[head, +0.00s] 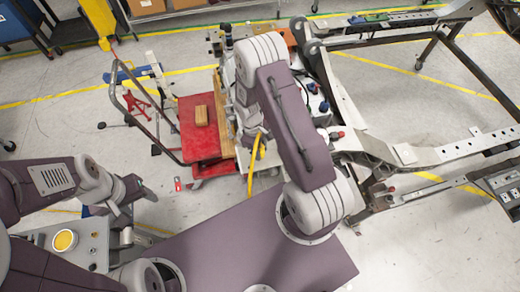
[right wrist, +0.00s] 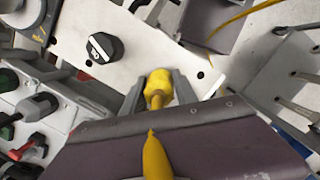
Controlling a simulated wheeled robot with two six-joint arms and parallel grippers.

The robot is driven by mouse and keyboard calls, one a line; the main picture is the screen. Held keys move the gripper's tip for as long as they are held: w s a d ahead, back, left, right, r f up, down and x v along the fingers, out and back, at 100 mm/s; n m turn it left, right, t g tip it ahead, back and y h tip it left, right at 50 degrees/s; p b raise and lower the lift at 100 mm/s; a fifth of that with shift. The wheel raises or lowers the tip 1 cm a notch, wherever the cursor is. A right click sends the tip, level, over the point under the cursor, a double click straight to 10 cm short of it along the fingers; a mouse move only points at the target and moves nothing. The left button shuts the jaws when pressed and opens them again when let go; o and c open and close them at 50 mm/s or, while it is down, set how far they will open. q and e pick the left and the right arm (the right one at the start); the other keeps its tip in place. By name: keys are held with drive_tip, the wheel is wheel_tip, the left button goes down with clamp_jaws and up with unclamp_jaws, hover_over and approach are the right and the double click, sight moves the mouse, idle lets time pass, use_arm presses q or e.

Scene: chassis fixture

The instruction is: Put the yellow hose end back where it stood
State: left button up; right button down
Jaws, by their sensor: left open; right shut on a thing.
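The yellow hose end (right wrist: 158,84) is a rounded yellow piece between the two grey fingers of my right gripper (right wrist: 157,88), which is shut on it. In the head view the yellow hose (head: 255,152) hangs beside my right forearm, and my right fingertips are mostly hidden by the arm. My left gripper (head: 138,190) is open and empty at the lower left, over the floor. I cannot tell which spot the hose end stood on.
A pale panel (right wrist: 115,68) with a black knob (right wrist: 103,47) lies behind the hose end. Red and green knobs (right wrist: 35,130) crowd the lower left. The metal chassis frame (head: 440,152) stands at right.

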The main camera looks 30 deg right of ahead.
drive_tip(key=c, duration=1)
unclamp_jaws()
drive_tip(key=shift+s, duration=0.1)
drive_tip(key=shift+o, duration=0.2)
